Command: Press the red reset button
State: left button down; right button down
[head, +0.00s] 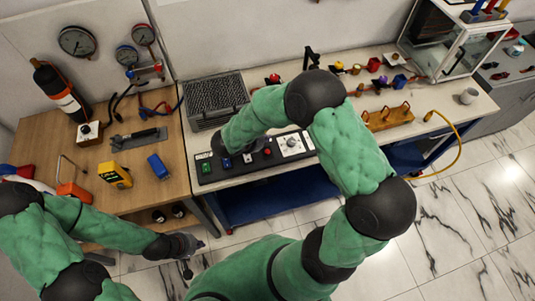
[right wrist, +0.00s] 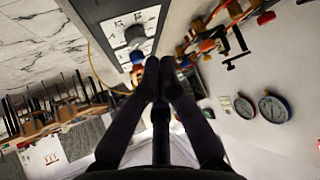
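A black control panel (head: 236,174) lies along the bench's front edge. On it, from left to right, are a green button (head: 206,168), a blue one (head: 226,163), a white one (head: 248,158), a red button (head: 267,152) and a white dial with a knob (head: 291,143). My right gripper (head: 222,146) is above the panel's left part, its fingertips hard to make out there. In the right wrist view my right gripper (right wrist: 164,68) has its fingertips together with nothing visible between them, and the panel (right wrist: 108,38) shows beyond. My left gripper (head: 190,256) hangs low before the benches, its opening unclear.
A wire-mesh box (head: 216,98) stands behind the panel. A wooden block with handles (head: 389,117) and a mug (head: 468,96) are to the right. A yellow device (head: 115,175) and a blue block (head: 158,166) lie on the left wooden table. A glass cabinet (head: 440,42) stands at the back right.

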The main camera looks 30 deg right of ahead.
jog(key=b, duration=0.5)
send_over(265, 152)
jog(key=shift+s+f, duration=0.1)
jog(key=shift+f, duration=2.95)
jog(key=shift+f, duration=0.15)
jog(key=shift+f+p, duration=0.25)
jog(key=shift+p, duration=0.1)
jog(key=shift+f, duration=0.45)
jog(key=shift+r, duration=0.1)
jog(key=shift+r+p, duration=0.8)
jog(key=shift+p, duration=0.35)
